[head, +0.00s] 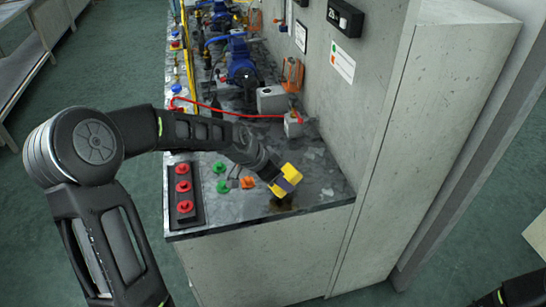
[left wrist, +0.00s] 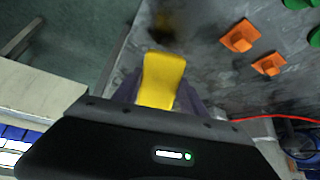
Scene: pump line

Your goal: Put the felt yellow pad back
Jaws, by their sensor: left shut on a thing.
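The yellow pad (head: 291,171) is at the tip of my left arm in the head view, over the front right part of the counter. My left gripper (head: 287,179) is shut on it. In the left wrist view the pad (left wrist: 162,80) stands out between the two fingers (left wrist: 160,95). I cannot tell whether the pad touches the counter. A dark stain (head: 282,204) lies on the counter close to the pad, near the front edge. Part of my right arm shows at the lower right of the head view, but its gripper fingers are not visible.
A dark panel with red knobs (head: 184,190) lies at the counter's left. Green knobs (head: 222,186) and orange knobs (head: 248,183) sit between it and the pad. Blue pumps (head: 240,62) and a red hose (head: 240,115) are farther back. A grey wall (head: 370,100) bounds the right side.

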